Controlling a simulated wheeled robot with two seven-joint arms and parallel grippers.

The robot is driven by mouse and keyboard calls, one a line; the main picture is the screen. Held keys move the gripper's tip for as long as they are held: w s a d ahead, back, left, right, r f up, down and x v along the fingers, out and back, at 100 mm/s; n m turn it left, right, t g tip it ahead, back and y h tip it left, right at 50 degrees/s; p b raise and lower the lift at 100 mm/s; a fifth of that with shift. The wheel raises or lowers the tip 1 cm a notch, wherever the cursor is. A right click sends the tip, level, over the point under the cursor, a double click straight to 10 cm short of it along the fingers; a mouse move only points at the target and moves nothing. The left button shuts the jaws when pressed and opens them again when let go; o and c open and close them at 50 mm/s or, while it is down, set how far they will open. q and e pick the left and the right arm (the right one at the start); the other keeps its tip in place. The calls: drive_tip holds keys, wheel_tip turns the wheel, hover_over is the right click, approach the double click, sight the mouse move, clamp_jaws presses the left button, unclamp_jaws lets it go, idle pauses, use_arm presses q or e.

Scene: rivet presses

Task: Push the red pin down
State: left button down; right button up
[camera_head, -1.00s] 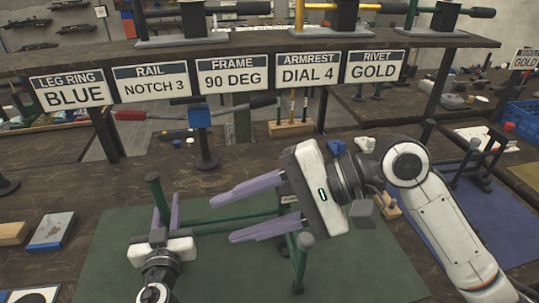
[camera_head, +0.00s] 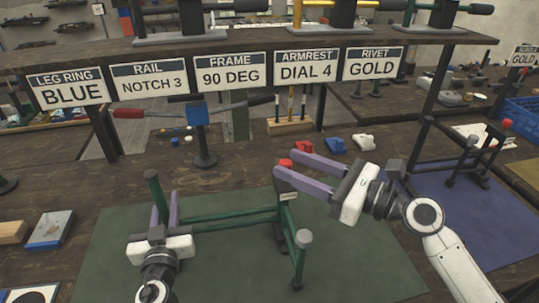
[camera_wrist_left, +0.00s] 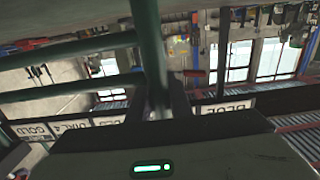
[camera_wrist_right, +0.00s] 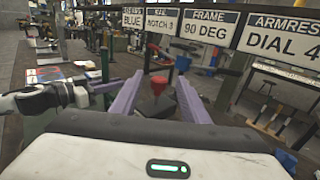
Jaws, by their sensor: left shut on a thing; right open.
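The red pin (camera_head: 286,163) stands in the top of a dark post on the green tube frame (camera_head: 240,214). The right wrist view shows the pin (camera_wrist_right: 159,84) upright with a wide red head. My right gripper (camera_head: 284,161) is open, its purple fingers reaching left with the tips on either side of the pin. A gap shows between pin and fingers in the right wrist view. My left gripper (camera_head: 166,214) is shut on the frame's left upright post (camera_head: 155,189), which also shows in the left wrist view (camera_wrist_left: 150,50).
The frame stands on a green mat (camera_head: 190,275). Behind it lie small red (camera_head: 304,146), blue (camera_head: 335,145) and white (camera_head: 363,142) pieces. A blue-headed stand (camera_head: 199,116) is at the back. A sign shelf (camera_head: 240,45) crosses above.

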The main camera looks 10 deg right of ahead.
sight(280, 160)
drive_tip(key=x, duration=0.6)
drive_tip(key=shift+w+a, duration=0.2)
clamp_jaws()
